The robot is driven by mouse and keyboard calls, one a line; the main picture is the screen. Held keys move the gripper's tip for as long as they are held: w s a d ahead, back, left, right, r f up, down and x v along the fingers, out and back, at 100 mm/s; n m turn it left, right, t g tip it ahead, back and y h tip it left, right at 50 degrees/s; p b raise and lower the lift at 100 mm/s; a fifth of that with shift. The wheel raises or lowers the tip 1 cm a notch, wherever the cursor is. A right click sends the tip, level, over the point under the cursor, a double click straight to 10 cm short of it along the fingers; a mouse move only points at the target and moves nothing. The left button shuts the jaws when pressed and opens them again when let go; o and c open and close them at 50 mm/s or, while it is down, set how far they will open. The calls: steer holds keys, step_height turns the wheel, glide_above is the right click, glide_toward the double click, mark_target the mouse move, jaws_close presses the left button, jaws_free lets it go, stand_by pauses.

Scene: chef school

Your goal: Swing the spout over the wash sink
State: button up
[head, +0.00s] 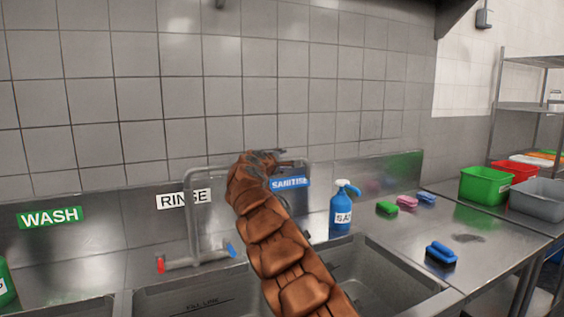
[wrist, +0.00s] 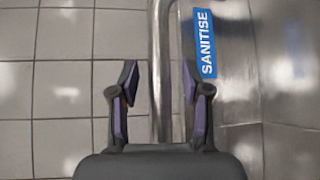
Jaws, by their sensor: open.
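The metal spout (head: 213,166) rises from the tap behind the middle sink and reaches to the right, with its far end near the SANITISE sign (head: 289,183). My gripper (head: 268,157) is at the right part of the spout. In the wrist view my gripper (wrist: 159,78) is open, and the spout tube (wrist: 159,40) runs between its two fingers with a gap on each side. The wash sink (head: 72,308) is at the lower left under the green WASH sign (head: 50,217), only its back part in view. My arm hides part of the spout.
The tap has a red and a blue handle (head: 231,249). The rinse sink (head: 190,296) and sanitise sink (head: 385,285) lie below. A tiled wall (head: 140,100) is close behind the spout.

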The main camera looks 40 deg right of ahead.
steer(key=shift+c, duration=0.3)
jaws_close()
stand_by(0.3)
